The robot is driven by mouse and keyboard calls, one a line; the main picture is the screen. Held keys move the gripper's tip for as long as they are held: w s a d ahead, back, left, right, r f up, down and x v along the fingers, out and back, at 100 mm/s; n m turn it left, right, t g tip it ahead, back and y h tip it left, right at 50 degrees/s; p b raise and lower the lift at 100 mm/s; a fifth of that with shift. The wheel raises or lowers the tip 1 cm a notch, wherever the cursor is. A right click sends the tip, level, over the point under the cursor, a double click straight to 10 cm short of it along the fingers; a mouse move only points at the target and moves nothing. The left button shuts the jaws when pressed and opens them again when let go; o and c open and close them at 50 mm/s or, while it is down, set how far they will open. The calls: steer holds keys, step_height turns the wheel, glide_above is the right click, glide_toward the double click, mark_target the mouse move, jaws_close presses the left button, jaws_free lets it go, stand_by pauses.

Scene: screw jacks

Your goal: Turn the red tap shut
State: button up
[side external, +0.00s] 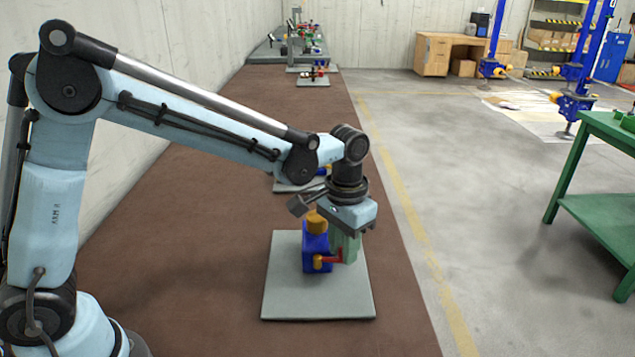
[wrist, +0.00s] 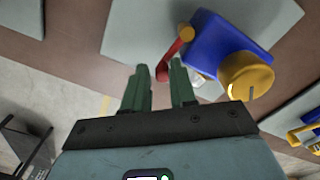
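The red tap (side external: 331,259) is a red lever on the front of a blue block (side external: 317,250) with an orange-yellow knob (side external: 316,222) on top. The block stands on a grey plate (side external: 283,295). In the wrist view the red lever (wrist: 176,50) runs from an orange pivot (wrist: 187,33) down toward my fingers. My gripper (side external: 344,256) points down beside the block, on its right. In the wrist view its green fingers (wrist: 159,68) are apart, with the lever's free end between their tips. I cannot tell whether either finger touches it.
The plate lies on a brown bench top (side external: 200,240) along a wall. Another grey plate (side external: 297,184) lies behind my wrist, and further fittings (side external: 313,74) stand far back. A green table (side external: 600,200) stands at the right across open floor.

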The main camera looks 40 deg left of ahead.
steer(key=m, duration=0.1)
steer(key=s+m, duration=0.1)
steer(key=m, duration=0.1)
steer(key=s+m, duration=0.1)
steer(key=m, duration=0.1)
steer(key=shift+d, duration=0.2)
steer(key=m, duration=0.1)
steer(key=s+m, duration=0.1)
steer(key=m, duration=0.2)
steer(key=shift+s+d+m, duration=0.1)
steer(key=shift+s+m, duration=0.25)
steer(key=shift+m, duration=0.05)
step_height(320, 180, up, 12)
steer(key=s+a+f+n+t, duration=0.5)
steer(key=s+a+n+t, duration=0.2)
steer(key=a+n, duration=0.4)
steer(key=shift+s, duration=0.7)
steer(key=shift+a, duration=0.1)
